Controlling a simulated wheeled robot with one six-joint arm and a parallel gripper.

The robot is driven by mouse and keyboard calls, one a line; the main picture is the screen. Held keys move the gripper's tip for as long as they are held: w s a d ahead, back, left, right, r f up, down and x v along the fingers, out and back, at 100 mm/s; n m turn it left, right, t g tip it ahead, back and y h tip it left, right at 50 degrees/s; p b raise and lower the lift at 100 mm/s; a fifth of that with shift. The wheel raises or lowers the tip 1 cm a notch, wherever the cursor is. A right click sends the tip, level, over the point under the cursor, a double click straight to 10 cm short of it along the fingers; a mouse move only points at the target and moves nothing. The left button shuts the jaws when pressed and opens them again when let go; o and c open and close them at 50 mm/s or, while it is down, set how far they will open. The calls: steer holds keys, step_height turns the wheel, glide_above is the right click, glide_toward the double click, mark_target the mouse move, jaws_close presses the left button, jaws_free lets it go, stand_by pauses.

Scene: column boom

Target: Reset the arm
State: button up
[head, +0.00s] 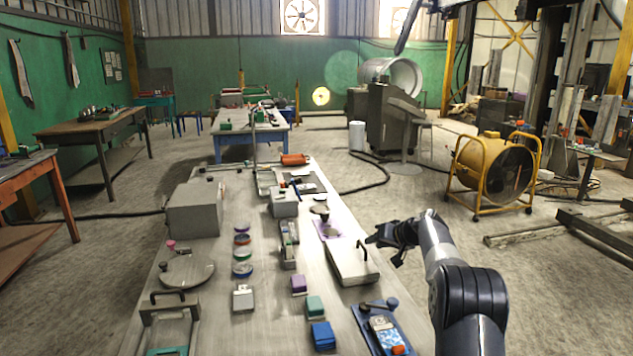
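My gripper (384,243) is at the end of my dark arm, which rises from the bottom right of the head view. It hangs above the right edge of the long grey workbench, close to a grey box with a black handle (352,265). The gripper is small and dark here, and I cannot tell how far its fingers are apart. I see nothing clearly held in it. The arm is bent, with its end pointing left over the bench.
The grey workbench (205,335) holds blocks, including a blue block (322,335), and a blue tray (366,322) at its right edge. A grey box (194,209) stands at its left. A yellow fan (492,170) stands on the floor at right. Floor between them is mostly clear.

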steer(key=shift+p+x, duration=0.45)
steer(key=shift+x, duration=2.15)
steer(key=shift+r, duration=0.1)
